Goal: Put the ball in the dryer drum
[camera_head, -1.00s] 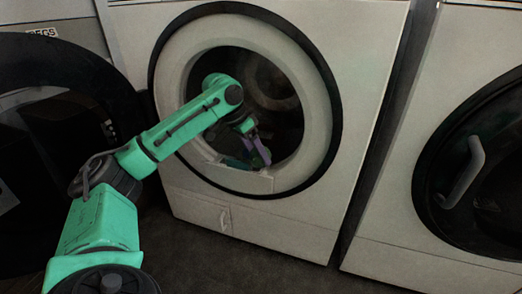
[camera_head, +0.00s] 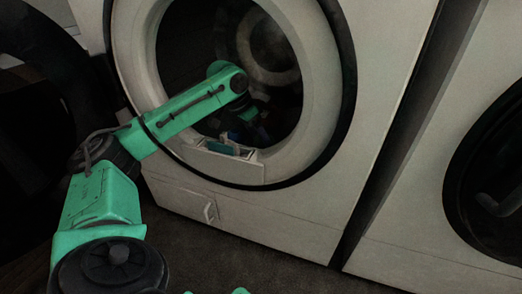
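The dryer drum (camera_head: 200,60) is the dark round opening in the middle machine, and its door stands open. My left arm comes in from the left and reaches through the opening. My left gripper (camera_head: 256,122) is inside the drum, low and near the front, in deep shadow. Its fingers are too dark to tell whether they are open or shut, or whether they hold anything. I cannot make out a ball. Small green pieces show at the bottom edge, but my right gripper cannot be made out.
The pale rim (camera_head: 318,100) surrounds the opening close to my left forearm. A white slot with a teal part (camera_head: 222,147) sits at its lower lip. Another dryer with a dark round door (camera_head: 490,170) stands at the right. Dark floor (camera_head: 250,255) shows in front.

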